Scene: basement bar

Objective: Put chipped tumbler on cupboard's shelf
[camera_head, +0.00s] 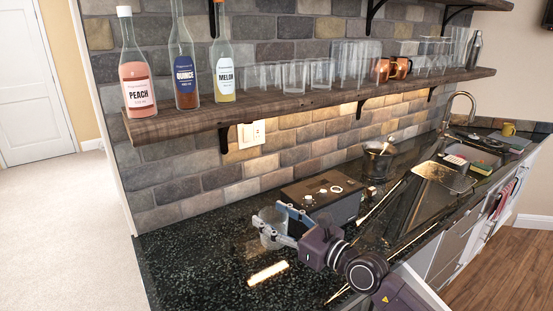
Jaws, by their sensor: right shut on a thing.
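A clear glass tumbler (266,236) is at the left part of the black speckled counter, held in the jaws of my right gripper (276,224). The glass looks upright; I cannot see a chip at this size, nor tell whether its base touches the counter. My right arm reaches in from the bottom right. My left gripper is not in view. White cupboard fronts (463,237) run below the counter at the right; no shelf inside a cupboard is visible.
A dark box-shaped appliance (335,196) stands just right of the gripper. A wooden wall shelf (300,105) above holds bottles, glasses and copper mugs. A sink (478,148) and a metal bucket (378,162) are farther back. The counter's left end (185,255) is clear.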

